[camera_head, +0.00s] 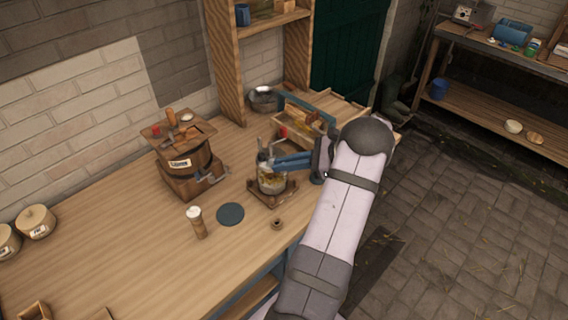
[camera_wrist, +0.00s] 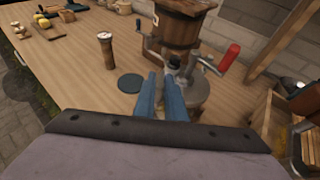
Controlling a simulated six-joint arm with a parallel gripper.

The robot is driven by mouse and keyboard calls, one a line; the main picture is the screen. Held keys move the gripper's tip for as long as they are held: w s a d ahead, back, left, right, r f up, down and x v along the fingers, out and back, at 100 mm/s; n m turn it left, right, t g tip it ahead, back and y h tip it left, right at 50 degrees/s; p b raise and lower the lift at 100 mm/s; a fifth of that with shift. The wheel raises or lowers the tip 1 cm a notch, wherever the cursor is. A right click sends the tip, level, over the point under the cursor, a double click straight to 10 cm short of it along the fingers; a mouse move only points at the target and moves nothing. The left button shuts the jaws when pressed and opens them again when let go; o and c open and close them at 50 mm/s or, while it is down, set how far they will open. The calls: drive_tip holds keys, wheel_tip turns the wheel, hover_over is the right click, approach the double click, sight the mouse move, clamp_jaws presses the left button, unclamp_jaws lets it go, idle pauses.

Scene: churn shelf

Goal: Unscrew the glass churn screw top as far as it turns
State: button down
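The glass churn (camera_head: 272,184) stands on a small wooden base on the bench, with a grey metal screw top and crank gear above the jar. My gripper (camera_head: 268,164) reaches in from the right at the height of the top. In the wrist view its two blue fingers (camera_wrist: 164,74) lie close together, with tips near a dark part of the gear. Whether they grip it is hidden.
A wooden barrel churn (camera_head: 184,164) stands behind and to the left. A dark round mat (camera_head: 230,214), a wooden shaker (camera_head: 197,224) and a small ring (camera_head: 277,224) lie nearby. A wooden crate (camera_head: 300,128) stands behind. The left bench is mostly clear.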

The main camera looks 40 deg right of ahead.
drive_tip(key=shift+d+f, duration=0.1)
drive_tip(key=shift+d+n+y+b, duration=0.15)
drive_tip(key=shift+n+y+b, duration=0.25)
drive_tip(key=shift+y, duration=0.1)
drive_tip(key=shift+d+n+g+y, duration=0.2)
drive_tip(key=shift+n+g+y, duration=0.1)
drive_tip(key=shift+n+g, duration=0.15)
drive_tip(key=c, duration=1.8)
unclamp_jaws()
drive_tip(key=shift+s+d+b, duration=0.1)
drive_tip(key=shift+b, duration=0.2)
